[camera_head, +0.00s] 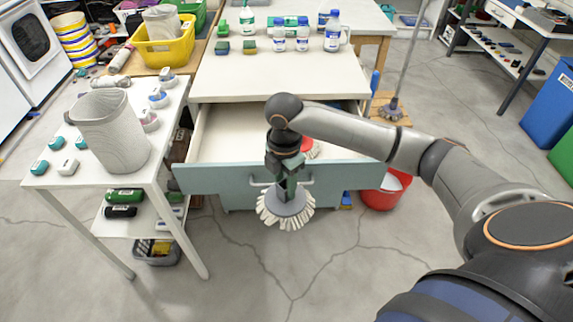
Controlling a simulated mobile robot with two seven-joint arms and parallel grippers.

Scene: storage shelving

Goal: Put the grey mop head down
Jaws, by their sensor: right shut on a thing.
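The grey mop head (287,209) has a round grey disc and a fringe of off-white strands. My right gripper (287,186) points down and is shut on its top. The mop head hangs in front of the open drawer (237,135) and, in this view, overlaps the lower part of its blue-green front. The cracked grey floor shows below it. I cannot tell its exact height. My left gripper is not in view.
A white table (275,75) with bottles and sponges stands behind the drawer. A white side table (85,165) with a grey basket (112,130) is at left. A red bucket (384,192) stands right of the drawer. The floor in front is clear.

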